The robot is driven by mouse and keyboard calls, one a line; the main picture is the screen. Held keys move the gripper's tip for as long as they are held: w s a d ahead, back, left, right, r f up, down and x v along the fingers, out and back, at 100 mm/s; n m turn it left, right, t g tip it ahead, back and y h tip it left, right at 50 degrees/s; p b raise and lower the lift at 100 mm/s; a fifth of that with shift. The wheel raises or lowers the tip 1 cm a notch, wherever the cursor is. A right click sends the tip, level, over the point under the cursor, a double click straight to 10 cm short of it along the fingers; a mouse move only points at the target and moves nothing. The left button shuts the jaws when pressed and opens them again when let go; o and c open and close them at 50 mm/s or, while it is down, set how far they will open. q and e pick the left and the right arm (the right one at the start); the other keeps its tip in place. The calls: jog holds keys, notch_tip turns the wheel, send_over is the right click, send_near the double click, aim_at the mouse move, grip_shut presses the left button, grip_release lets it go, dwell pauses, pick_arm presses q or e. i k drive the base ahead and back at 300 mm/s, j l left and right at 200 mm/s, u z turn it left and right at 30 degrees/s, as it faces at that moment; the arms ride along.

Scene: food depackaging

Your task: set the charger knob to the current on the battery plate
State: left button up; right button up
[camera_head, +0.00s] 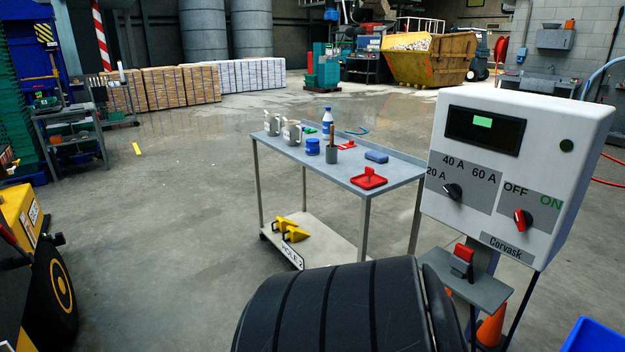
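The charger is a white box (575,135) at the right, labelled Corvask, with a dark display (500,140) that has a small green lit patch. Its black knob (452,191) sits below the marks 20 A, 40 A and 60 A; I cannot clearly tell which mark it points to. A red switch (522,221) sits below OFF and ON; its setting is unclear. A red and grey connector (462,262) stands on the small shelf (488,293) under the box. I cannot make out a battery plate. Neither of my grippers is in view.
A large dark ribbed rounded form (335,310) fills the bottom middle, close to the charger post. A grey cart (280,150) with bottles and tools stands behind it. A yellow vehicle (18,215) is at left, an orange cone (491,328) at lower right. Floor between is clear.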

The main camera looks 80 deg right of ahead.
aim_at(454, 190)
jog(key=z, duration=3.1)
jog(key=i+z, duration=0.2)
jog(key=z, duration=0.25)
jog(key=i+j+z, duration=0.1)
jog(key=z, duration=0.3)
jog(key=i+j+z, duration=0.2)
jog(key=z, duration=0.25)
jog(key=i, duration=0.1)
